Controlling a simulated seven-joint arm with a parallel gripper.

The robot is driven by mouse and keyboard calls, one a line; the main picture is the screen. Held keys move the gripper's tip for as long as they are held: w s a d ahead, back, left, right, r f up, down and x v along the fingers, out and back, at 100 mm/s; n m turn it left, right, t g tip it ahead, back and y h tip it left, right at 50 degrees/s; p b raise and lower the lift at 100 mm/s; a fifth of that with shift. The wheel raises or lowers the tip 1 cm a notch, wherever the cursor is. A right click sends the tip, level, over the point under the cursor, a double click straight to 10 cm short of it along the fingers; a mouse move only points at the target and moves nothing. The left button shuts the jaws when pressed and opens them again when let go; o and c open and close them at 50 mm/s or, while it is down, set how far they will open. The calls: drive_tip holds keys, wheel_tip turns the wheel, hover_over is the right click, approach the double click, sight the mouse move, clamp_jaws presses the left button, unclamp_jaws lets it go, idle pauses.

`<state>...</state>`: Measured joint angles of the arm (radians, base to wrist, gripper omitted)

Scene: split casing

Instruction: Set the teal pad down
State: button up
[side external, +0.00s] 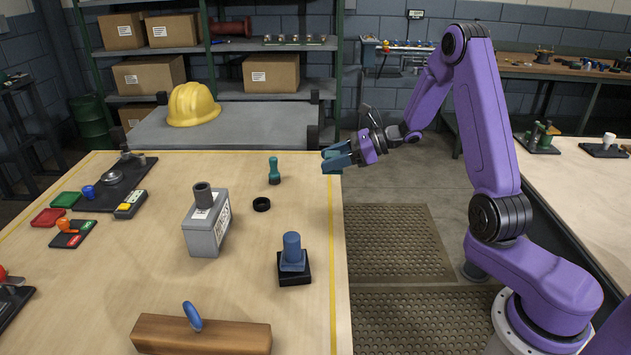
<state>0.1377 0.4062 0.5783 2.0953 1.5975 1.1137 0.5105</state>
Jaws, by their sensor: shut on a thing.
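My gripper (337,155) is at the right edge of the wooden workbench (170,280), toward its far corner. It points left and is shut on the teal pad (332,164). The pad is a small teal block at the fingertips, partly covered by the bluish fingers. It appears to be held over the bench edge; I cannot tell how far above the surface it is.
A teal-green handled stamp (274,172) and a black ring (261,204) stand left of my gripper. A grey box (206,230) and a blue-topped part on a black base (293,262) are nearer. Bare bench lies between. A grey platform with a yellow helmet (192,104) is behind.

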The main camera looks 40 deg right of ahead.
hover_over(316, 190)
drive_tip(key=f, duration=0.6)
drive_tip(key=shift+s+a+f, duration=0.2)
drive_tip(key=shift+f, duration=0.1)
drive_tip(key=shift+w+f, duration=0.15)
drive_tip(key=shift+f, duration=1.5)
drive_tip(key=shift+f, duration=0.1)
drive_tip(key=o, duration=1.1)
drive_tip(key=shift+c, duration=0.2)
